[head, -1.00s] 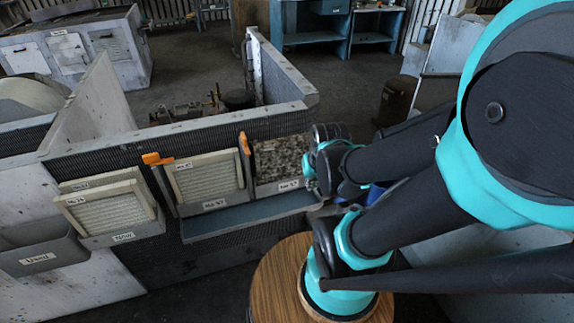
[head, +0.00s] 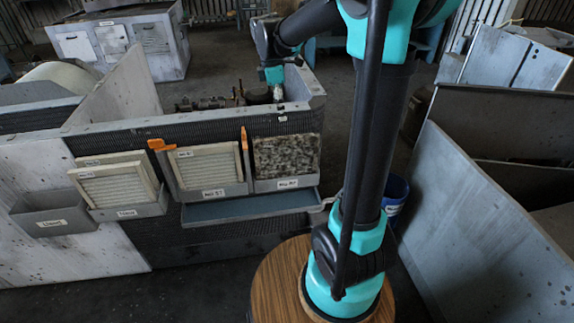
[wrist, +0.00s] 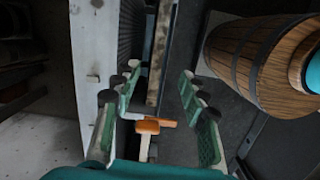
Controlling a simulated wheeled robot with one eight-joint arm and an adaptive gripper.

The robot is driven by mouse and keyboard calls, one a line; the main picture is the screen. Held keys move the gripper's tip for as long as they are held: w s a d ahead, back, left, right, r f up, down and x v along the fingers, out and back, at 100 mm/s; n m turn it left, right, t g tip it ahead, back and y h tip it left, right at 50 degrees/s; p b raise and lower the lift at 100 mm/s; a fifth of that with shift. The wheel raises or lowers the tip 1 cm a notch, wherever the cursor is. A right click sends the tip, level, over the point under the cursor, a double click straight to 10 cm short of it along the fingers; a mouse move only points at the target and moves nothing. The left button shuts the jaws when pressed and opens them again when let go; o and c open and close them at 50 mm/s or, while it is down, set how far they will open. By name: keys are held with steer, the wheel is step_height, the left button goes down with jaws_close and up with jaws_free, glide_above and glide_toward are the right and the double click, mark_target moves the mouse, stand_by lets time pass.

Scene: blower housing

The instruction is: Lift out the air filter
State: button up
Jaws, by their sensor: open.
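In the head view, a dark, speckled air filter (head: 286,156) sits in the right-hand slot of the housing front. A paler pleated filter (head: 207,168) sits in the slot to its left. One orange latch (head: 157,145) lies sideways at that slot's left; another orange latch (head: 244,138) stands upright between the slots. My gripper (head: 278,92) is above the housing's top edge, apart from the speckled filter. The wrist view shows its green-padded fingers (wrist: 160,72) spread, with nothing held. An orange latch (wrist: 148,127) shows between them in that picture; the filter faces are not clear there.
A grey ledge (head: 250,207) juts out below the slots. Left of them are a bin with pale filters (head: 127,211) and a grey bin (head: 52,222). A blue bucket (head: 396,190) stands behind my arm, and grey panels (head: 480,200) stand at the right.

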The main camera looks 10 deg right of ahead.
mark_target(288, 147)
steer(key=shift+n, duration=0.3)
steer(key=f, duration=0.5)
steer(key=d+f, duration=0.1)
steer(key=f, duration=0.5)
steer(key=d+f, duration=0.1)
steer(key=f, duration=0.4)
steer(key=shift+w+d+f, duration=0.2)
steer(key=shift+d+f, duration=0.05)
steer(key=shift+f, duration=0.15)
steer(key=shift+c, duration=0.5)
jaws_close()
